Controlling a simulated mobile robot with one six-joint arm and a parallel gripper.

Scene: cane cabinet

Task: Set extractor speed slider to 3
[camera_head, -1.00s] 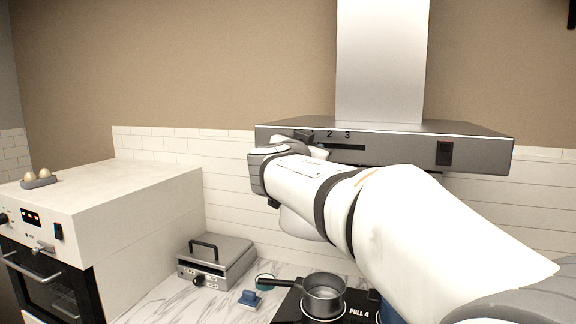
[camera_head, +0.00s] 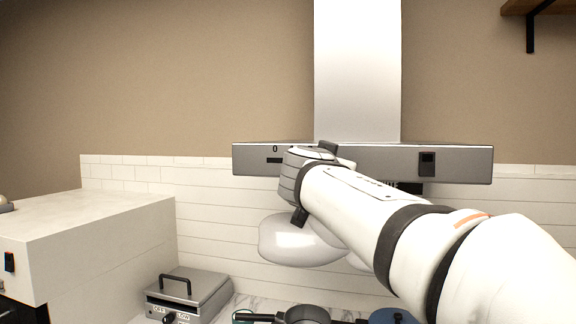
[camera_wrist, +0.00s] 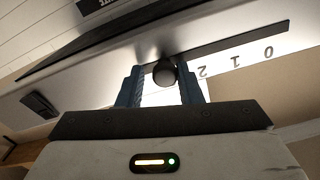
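The extractor hood (camera_head: 458,165) spans the wall in the head view. Its speed slot (camera_head: 273,160) shows beside the 0, with the rest hidden behind my arm. In the wrist view, upside down, the round dark slider knob (camera_wrist: 165,73) sits at the left end of the visible slot (camera_wrist: 240,41), past the 2 on the side away from 0. The 3 is hidden. My gripper (camera_wrist: 161,76) is open, its blue fingers on either side of the knob; the right finger is close to it, but contact is unclear. My fingertips are hidden in the head view.
A black rocker switch (camera_head: 427,163) is on the hood's right front, also in the wrist view (camera_wrist: 39,105). A shelf (camera_head: 545,8) is at upper right.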

